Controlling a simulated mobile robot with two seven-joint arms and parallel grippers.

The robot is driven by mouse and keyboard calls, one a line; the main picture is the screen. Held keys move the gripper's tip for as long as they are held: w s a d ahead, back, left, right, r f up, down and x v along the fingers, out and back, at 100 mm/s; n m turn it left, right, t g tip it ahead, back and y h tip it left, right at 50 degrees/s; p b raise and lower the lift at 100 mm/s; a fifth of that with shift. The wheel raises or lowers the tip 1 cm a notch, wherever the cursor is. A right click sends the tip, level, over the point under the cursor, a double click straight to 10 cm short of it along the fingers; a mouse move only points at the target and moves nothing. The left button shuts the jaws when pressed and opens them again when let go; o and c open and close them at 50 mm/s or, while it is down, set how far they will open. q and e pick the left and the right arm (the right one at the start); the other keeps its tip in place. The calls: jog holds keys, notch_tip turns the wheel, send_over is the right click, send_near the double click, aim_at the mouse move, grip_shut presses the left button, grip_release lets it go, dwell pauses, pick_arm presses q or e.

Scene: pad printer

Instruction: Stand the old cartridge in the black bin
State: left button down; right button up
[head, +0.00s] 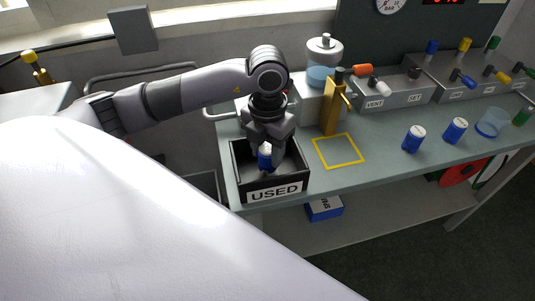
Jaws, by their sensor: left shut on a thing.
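The black bin (298,170), labelled USED, stands at the left end of the bench. My left gripper (266,149) points down into the bin from above and is shut on a blue cartridge with a pale top, the old cartridge (264,160). The cartridge looks roughly upright inside the bin's outline. The fingers partly cover it, and I cannot tell whether its base touches the bin floor. My right gripper is not in view.
A yellow square outline (338,151) is marked on the bench (375,165) right of the bin. Two blue cartridges with white tops (413,139) (455,130) stand farther right. A yellow-brown post (331,108) and a machine with a clear blue container (322,65) stand behind.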

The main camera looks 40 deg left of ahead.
aim_at(268, 150)
pick_arm(q)
jog(key=shift+f, duration=0.85)
jog(key=shift+f, duration=0.1)
jog(key=c, duration=0.6)
grip_release()
jog(key=shift+r, duration=0.4)
notch_tip(268, 150, up, 11)
jog(key=shift+r, duration=0.2)
